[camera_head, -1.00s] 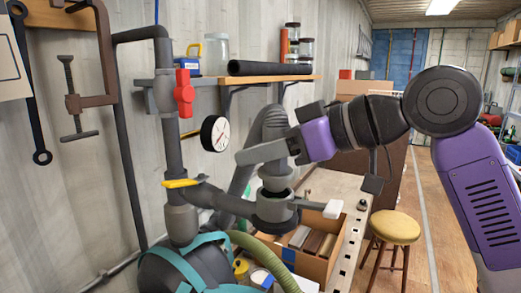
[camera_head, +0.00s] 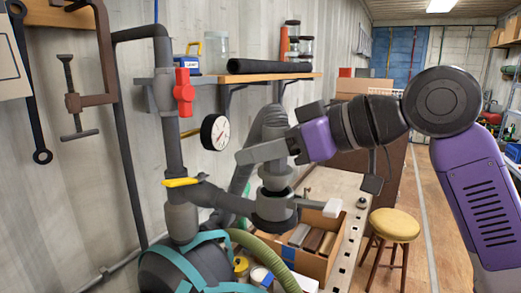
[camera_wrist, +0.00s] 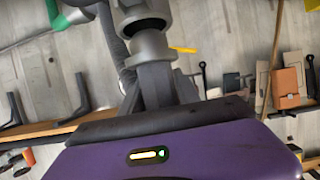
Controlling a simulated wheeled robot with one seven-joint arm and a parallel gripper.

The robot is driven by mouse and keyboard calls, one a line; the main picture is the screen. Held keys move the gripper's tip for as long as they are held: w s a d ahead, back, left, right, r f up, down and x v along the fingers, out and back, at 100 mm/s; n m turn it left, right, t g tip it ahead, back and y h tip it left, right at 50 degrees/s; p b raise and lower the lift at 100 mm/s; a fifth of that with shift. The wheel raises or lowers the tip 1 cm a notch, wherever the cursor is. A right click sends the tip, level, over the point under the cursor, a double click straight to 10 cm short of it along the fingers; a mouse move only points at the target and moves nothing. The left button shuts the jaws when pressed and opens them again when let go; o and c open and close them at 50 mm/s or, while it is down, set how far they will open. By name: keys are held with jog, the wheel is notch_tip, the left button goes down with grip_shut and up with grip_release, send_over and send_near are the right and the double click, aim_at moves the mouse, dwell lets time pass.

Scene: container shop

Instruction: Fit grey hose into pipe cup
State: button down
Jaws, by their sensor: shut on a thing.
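The grey hose (camera_head: 273,122) arches up from behind the pipework and bends down. Its grey end collar (camera_head: 276,178) points down at the pipe cup (camera_head: 273,209), a dark grey upright cup on a side branch of the pipe. The collar is in line with the cup and right at its mouth. I cannot tell how deep it sits. My gripper (camera_head: 277,150) is shut on the hose just above the collar, reaching in from the right. In the wrist view, my gripper (camera_wrist: 155,85) has its fingers around the hose end, with a grey round fitting (camera_wrist: 150,42) beyond them.
A red valve handle (camera_head: 184,92), a pressure gauge (camera_head: 215,133) and a yellow lever (camera_head: 182,182) are on the pipework at left. A shelf (camera_head: 265,78) is above. A white-tipped lever (camera_head: 332,207) juts right from the cup. An open box (camera_head: 317,265) stands below.

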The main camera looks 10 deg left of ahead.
aim_at(287, 161)
jog(key=shift+f+b, duration=0.45)
jog(key=shift+f, duration=0.9)
dwell(1.1)
jog(key=c, duration=0.8)
grip_release()
jog(key=shift+b+v, duration=1.05)
jog(key=shift+v, duration=2.85)
jog(key=shift+d, duration=0.1)
